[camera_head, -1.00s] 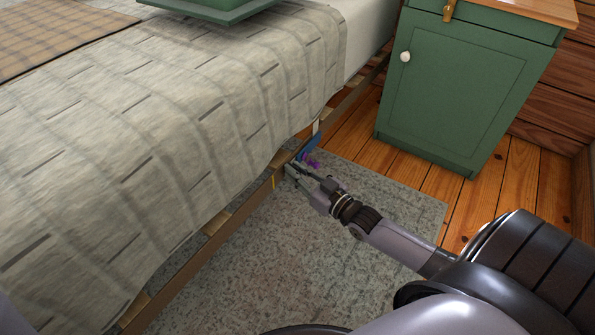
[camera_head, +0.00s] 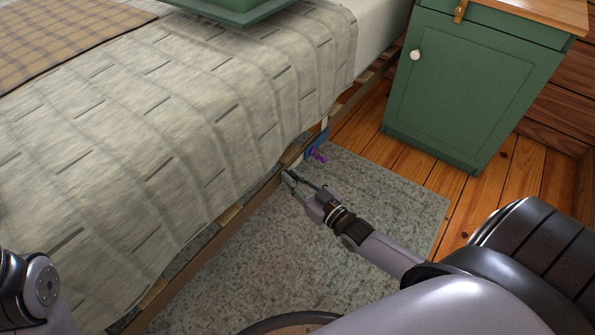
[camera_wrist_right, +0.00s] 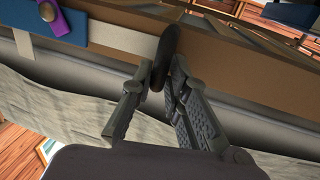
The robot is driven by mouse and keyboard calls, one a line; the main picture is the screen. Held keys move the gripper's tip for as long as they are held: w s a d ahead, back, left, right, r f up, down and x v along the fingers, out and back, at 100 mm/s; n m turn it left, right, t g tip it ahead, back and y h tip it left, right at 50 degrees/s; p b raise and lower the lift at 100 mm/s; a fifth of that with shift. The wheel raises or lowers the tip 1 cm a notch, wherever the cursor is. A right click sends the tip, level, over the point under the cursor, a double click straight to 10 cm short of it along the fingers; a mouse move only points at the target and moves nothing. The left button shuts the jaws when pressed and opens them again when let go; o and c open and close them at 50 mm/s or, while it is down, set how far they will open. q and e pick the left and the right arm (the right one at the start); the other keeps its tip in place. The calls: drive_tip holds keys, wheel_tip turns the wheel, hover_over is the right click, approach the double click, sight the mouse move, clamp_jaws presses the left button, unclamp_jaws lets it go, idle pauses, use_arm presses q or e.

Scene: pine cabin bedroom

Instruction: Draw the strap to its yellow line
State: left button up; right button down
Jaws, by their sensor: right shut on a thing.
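The pale strap (camera_wrist_right: 115,39) runs along the brown bed rail in the right wrist view, from a blue piece (camera_wrist_right: 100,32) with a purple tab (camera_wrist_right: 56,17) to a black ring (camera_wrist_right: 166,50). My right gripper (camera_wrist_right: 155,82) is shut on the black ring, at the strap's end. In the head view my right gripper (camera_head: 287,175) is at the bed rail, left of the blue piece (camera_head: 315,146) and purple tab (camera_head: 318,156). I cannot see the yellow line now; the gripper may cover it. My left gripper is out of view; only part of my left arm shows.
The bed's grey blanket (camera_head: 200,130) hangs close to the rail (camera_head: 235,215). A grey rug (camera_head: 370,190) lies on the floor beside it. A green cabinet (camera_head: 465,90) stands at the upper right.

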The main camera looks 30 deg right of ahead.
drive_tip(key=shift+s+f, duration=0.1)
drive_tip(key=c, duration=1.7)
unclamp_jaws()
drive_tip(key=shift+d, duration=0.1)
drive_tip(key=shift+o, duration=0.2)
drive_tip(key=s+d, duration=0.2)
drive_tip(key=s, duration=0.9)
drive_tip(key=shift+s+d, duration=0.15)
drive_tip(key=shift+s, duration=0.25)
